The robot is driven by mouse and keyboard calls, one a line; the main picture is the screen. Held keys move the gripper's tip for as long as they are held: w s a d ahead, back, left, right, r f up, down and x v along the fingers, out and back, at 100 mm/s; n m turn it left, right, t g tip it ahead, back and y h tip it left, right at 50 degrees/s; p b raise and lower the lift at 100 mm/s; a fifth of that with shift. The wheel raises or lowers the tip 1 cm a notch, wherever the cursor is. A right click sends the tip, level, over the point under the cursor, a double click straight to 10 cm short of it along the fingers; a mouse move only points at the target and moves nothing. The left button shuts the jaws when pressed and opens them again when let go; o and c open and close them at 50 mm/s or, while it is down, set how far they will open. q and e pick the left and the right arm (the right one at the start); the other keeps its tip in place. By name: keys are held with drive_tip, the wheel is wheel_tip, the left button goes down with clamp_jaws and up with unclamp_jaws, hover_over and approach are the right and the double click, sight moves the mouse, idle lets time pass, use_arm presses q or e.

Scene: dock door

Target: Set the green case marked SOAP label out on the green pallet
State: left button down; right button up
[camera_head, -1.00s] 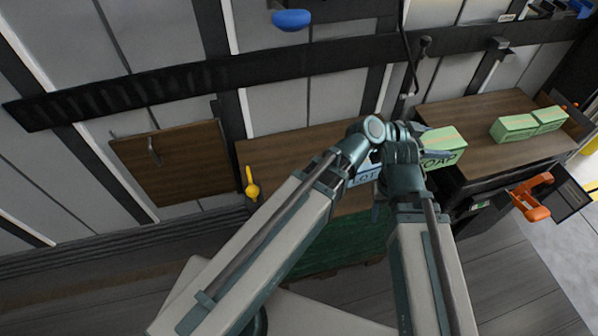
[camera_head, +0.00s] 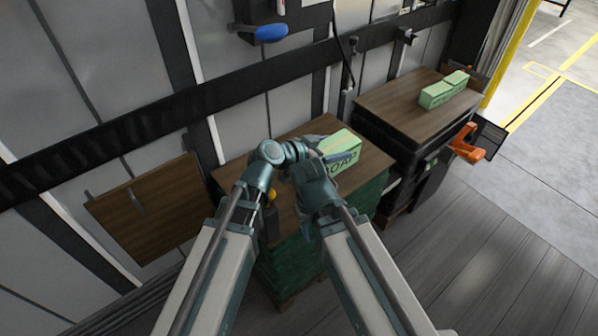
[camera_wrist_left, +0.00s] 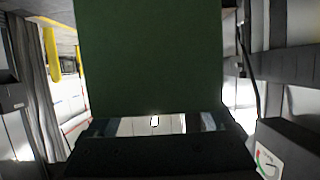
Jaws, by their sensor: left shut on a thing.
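The green case marked SOAP (camera_head: 343,145) is at the right end of my left gripper (camera_head: 328,150), which is shut on it. In the head view the case is over the back right of the green pallet (camera_head: 358,200), a brown top with dark green sides. I cannot tell whether the case touches the top. In the left wrist view the dark green face of the case (camera_wrist_left: 150,60) fills the upper middle. My arms hide the middle of the pallet top. I cannot make out my right gripper's jaws.
Two more green cases (camera_head: 443,90) sit on a second brown-topped stack (camera_head: 400,105) at the right. An orange handle-like thing (camera_head: 467,143) stands near its front. A brown wall panel (camera_head: 150,205) is at the left. A blue thing (camera_head: 270,33) is on the wall above.

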use_arm(q)
drive_tip(key=w+a+f+b, duration=0.9)
drive_tip(key=a+f, duration=0.2)
drive_tip(key=b, duration=1.1)
hover_over(292, 187)
wheel_tip(292, 187, down, 10)
drive_tip(key=shift+r, duration=0.2)
drive_tip(key=shift+f, duration=0.1)
drive_tip(key=shift+c, duration=0.7)
unclamp_jaws()
drive_tip(key=shift+f, duration=0.1)
drive_tip(key=shift+o, duration=0.7)
